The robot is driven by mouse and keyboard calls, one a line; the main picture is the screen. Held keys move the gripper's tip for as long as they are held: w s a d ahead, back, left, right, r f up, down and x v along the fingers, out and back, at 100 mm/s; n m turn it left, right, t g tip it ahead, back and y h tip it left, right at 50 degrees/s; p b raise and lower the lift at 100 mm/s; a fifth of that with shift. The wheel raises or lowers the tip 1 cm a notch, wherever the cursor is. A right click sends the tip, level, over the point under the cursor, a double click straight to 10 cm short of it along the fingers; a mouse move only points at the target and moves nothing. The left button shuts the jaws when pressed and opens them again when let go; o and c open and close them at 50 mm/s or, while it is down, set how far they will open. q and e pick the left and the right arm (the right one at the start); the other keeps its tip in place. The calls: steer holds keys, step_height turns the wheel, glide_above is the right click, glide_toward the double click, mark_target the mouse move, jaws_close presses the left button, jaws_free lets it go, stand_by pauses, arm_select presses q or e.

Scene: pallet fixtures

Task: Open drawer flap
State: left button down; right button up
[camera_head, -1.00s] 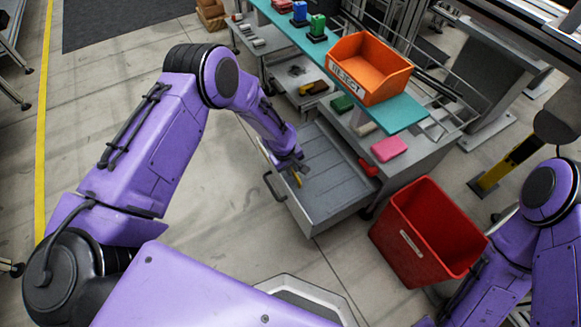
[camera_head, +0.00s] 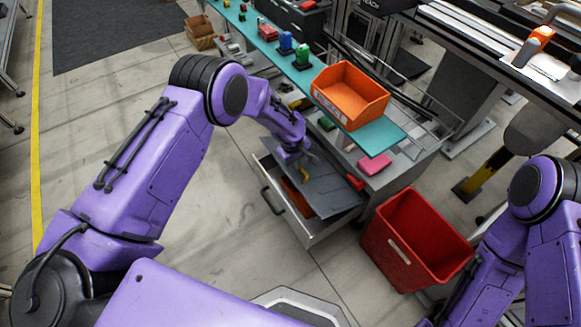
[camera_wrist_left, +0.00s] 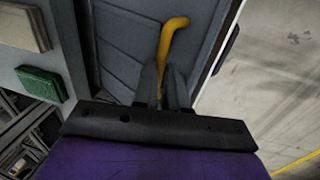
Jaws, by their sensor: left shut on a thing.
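The pulled-out drawer (camera_head: 310,236) has a pale front and a dark bar handle (camera_head: 269,201). Its grey flap (camera_head: 332,192) is tilted up, uncovering part of the inside on the handle side. Something orange-red (camera_head: 297,197) shows in that gap. My left gripper (camera_head: 299,153) is above the flap, shut on its bent yellow handle (camera_wrist_left: 173,36). In the left wrist view, the two fingers (camera_wrist_left: 164,76) are close together around the handle's lower end, and the flap (camera_wrist_left: 125,45) fills the area behind. My right arm is at the right edge; its gripper is not visible.
A red bin (camera_head: 415,245) stands right of the drawer. Above is a teal shelf (camera_head: 378,137) with an orange bin (camera_head: 350,94) and small coloured blocks. A pink block (camera_head: 374,164) and green block (camera_head: 326,123) lie below it. Floor left of the drawer is clear.

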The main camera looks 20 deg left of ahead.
arm_select(q)
steer(key=shift+w+d+r, duration=0.55)
steer(key=shift+w+r, duration=0.2)
steer(key=shift+r, duration=0.1)
steer(key=c, duration=1.2)
jaws_free()
steer(key=shift+o, duration=0.2)
step_height(320, 180, up, 10)
steer(key=s+a+p, duration=0.1)
steer(key=p, duration=0.1)
steer(key=shift+s+a+r+p, duration=0.15)
steer(key=shift+s+p, duration=0.15)
steer(key=shift+s, duration=0.05)
